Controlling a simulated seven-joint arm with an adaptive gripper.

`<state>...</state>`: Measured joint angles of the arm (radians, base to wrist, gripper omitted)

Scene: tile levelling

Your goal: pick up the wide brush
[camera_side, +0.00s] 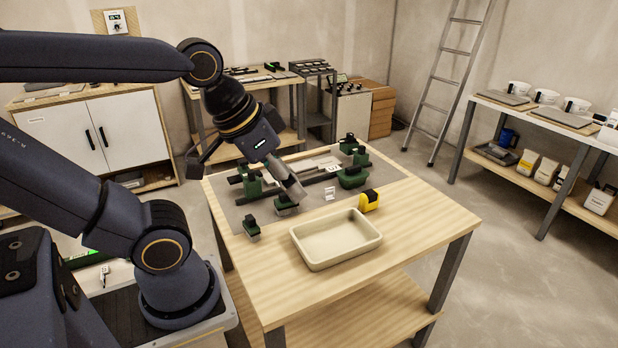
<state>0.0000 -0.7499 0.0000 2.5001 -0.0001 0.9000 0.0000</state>
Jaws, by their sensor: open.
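My gripper (248,168) is open and hangs over the back left part of the work table, tilted down. One finger sticks out to the left, and a grey piece slants down on the right towards a small dark green block-like item (286,209). A second small dark green item (251,228) lies near the table's left edge. Either could be the wide brush; they are too small to tell apart surely. I cannot tell whether the gripper touches anything.
Green clamp-like tools (352,177) with dark bars lie on a grey mat (318,208). A cream tray (335,262) stands at the front, with a yellow and black tool (369,200) behind it. The table's (420,235) right side is clear.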

